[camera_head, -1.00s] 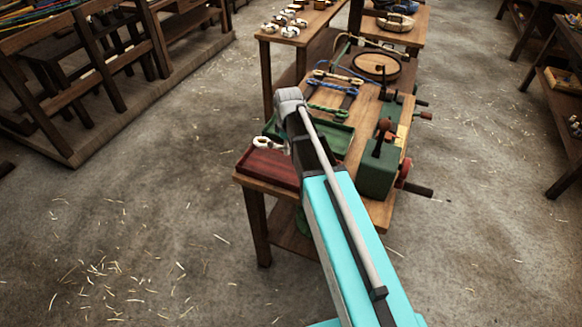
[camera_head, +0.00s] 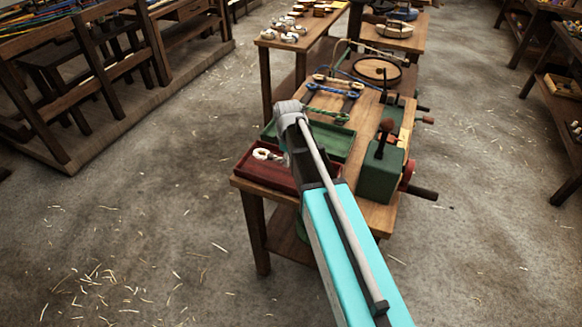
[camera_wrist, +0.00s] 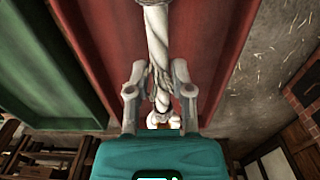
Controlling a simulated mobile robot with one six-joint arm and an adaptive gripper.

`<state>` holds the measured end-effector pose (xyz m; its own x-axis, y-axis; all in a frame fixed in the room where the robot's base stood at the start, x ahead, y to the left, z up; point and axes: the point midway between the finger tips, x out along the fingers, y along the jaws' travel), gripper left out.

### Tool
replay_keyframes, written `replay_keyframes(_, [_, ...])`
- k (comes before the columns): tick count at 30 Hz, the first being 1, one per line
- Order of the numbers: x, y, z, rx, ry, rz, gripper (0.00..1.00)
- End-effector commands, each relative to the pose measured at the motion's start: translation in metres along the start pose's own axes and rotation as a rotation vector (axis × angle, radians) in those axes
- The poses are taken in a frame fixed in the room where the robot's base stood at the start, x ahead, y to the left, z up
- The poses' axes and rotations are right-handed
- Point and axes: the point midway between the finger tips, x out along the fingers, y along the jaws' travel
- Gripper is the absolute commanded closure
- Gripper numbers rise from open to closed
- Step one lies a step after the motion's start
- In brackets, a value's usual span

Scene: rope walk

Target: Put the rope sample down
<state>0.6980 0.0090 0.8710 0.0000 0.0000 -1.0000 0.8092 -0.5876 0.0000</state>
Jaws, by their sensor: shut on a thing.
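The rope sample (camera_head: 264,154) is a short white rope with a looped end, showing over the red tray (camera_head: 243,175). The rest of it is hidden behind my arm in the head view. In the wrist view the white rope (camera_wrist: 157,35) runs lengthwise over the red tray floor (camera_wrist: 211,50), between the tray's walls. My gripper (camera_wrist: 158,78) is shut on the rope, one finger on each side. I cannot tell whether the rope touches the tray floor.
A green tray (camera_head: 338,140) sits just behind the red one on the wooden bench. A green machine (camera_head: 380,172) with a handle stands to the right. Coloured rope pieces (camera_head: 334,88) lie farther back. Open floor surrounds the bench, scattered with straw.

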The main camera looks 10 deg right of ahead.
Motion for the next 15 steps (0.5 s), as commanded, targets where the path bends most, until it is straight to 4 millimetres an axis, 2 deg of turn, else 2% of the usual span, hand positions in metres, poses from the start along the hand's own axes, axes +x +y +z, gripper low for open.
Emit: replay_keyframes(15, [0.036,0.000,0.000,-0.001,0.000,0.000,1.00])
